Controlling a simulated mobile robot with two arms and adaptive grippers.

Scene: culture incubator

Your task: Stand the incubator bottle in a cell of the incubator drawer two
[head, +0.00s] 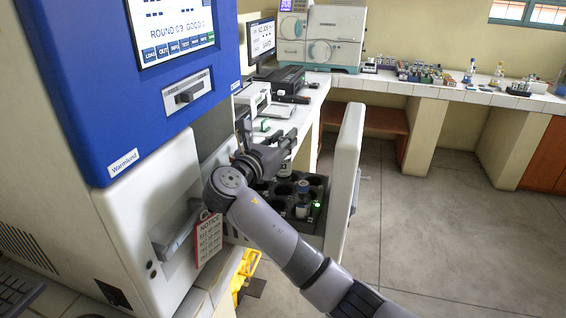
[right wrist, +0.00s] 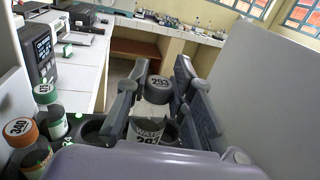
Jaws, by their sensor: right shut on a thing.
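The incubator drawer (head: 346,185) stands pulled out from the blue and white incubator, with a dark rack of round cells (head: 262,186) inside. My right gripper (head: 281,151) is over the rack's far part, shut on the incubator bottle (head: 284,168). In the right wrist view the bottle (right wrist: 147,130) stands roughly upright between the two fingers (right wrist: 160,110). It has a grey cap marked 293 and a white label. The fingers and wrist hide its base, so I cannot tell whether it rests in a cell. My left gripper is not in view.
Another bottle (head: 302,199) stands in the rack near a green light. Green-capped (right wrist: 46,93) and orange-capped (right wrist: 20,131) bottles show left of the gripper in the wrist view. The drawer's tall white front is close on the right. Benches with instruments lie beyond; the floor right is clear.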

